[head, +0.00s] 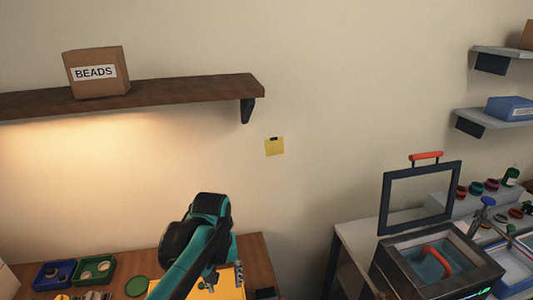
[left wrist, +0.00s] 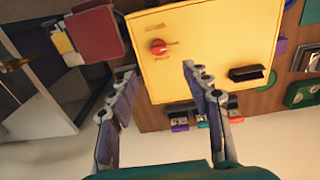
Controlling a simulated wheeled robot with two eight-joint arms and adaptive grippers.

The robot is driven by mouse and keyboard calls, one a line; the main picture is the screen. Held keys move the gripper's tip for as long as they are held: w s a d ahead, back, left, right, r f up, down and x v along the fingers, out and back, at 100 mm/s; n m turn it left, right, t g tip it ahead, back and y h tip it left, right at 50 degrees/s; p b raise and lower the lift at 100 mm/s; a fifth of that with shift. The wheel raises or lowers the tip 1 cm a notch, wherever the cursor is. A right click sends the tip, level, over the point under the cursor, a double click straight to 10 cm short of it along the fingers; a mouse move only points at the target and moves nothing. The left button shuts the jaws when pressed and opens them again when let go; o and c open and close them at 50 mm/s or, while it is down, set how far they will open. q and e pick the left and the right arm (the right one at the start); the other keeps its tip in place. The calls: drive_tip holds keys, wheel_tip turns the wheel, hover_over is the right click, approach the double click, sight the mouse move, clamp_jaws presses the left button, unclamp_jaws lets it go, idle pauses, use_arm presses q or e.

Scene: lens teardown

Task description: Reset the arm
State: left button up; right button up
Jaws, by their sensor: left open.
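My left arm shows in the head view, bent over the wooden workbench (head: 258,250). In the left wrist view my left gripper (left wrist: 158,70) is open, its two fingers spread apart with nothing between them. The fingers are in front of a yellow panel (left wrist: 225,35) that carries a red knob (left wrist: 158,46) and a black handle (left wrist: 248,74). Part of the yellow panel (head: 228,291) also shows beside my arm in the head view. My right gripper is in neither view.
A wooden shelf (head: 180,92) holds a BEADS box (head: 97,73). Blue (head: 53,275) and green (head: 93,271) trays lie at the bench's left. At right stands an open-lidded box (head: 440,262) with a raised frame (head: 384,205). The wall between is clear, with a yellow note (head: 274,147).

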use_arm(q)
drive_tip(key=s+a+f+m+t+b, duration=0.3)
drive_tip(key=s+f+t, duration=0.3)
drive_tip(key=s, duration=0.4)
drive_tip(key=shift+a+f+t+b, duration=0.4)
drive_tip(key=shift+a+f+b, duration=0.25)
